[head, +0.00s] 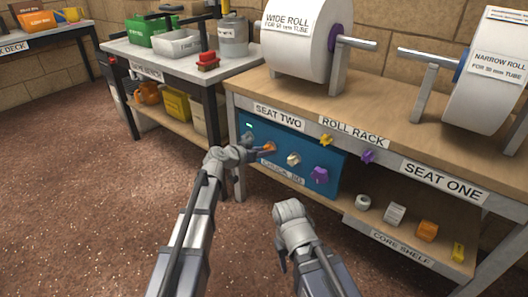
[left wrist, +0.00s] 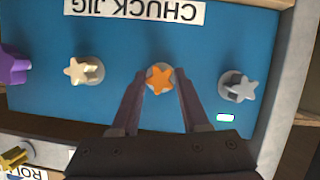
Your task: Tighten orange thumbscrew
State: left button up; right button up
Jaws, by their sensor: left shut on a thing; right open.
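The orange star-shaped thumbscrew (head: 270,147) is on the blue chuck jig panel (head: 335,158) under the roll rack. In the left wrist view the thumbscrew (left wrist: 160,78) sits between the fingertips of my left gripper (left wrist: 157,85), which is shut on it. My left gripper (head: 256,152) reaches the panel from the left in the head view and partly covers it. My right gripper (head: 288,210) is lower, in front of the rack and away from the panel. It is open and empty; its fingertips are hard to make out.
On the panel are a grey thumbscrew (left wrist: 238,87), a cream one (left wrist: 84,70) and a purple one (head: 320,175). A small green light (left wrist: 225,117) is near the grey one. Yellow (head: 326,139) and purple knobs (head: 367,156) stick out from the rack's front edge. Floor to the left is clear.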

pick_arm(q)
grip_shut()
jog(key=shift+s+d+m+t+y+b, duration=0.15)
jog(key=shift+m+t+y, duration=0.4)
jog(key=shift+m, duration=0.6)
jog(key=shift+a+m+t+y+b, duration=0.15)
jog(key=shift+m+t+y, duration=0.2)
jog(key=shift+m+y, duration=0.6)
jog(key=shift+d+m, duration=0.1)
jog(key=shift+m, duration=0.2)
jog(key=o, duration=0.7)
grip_release()
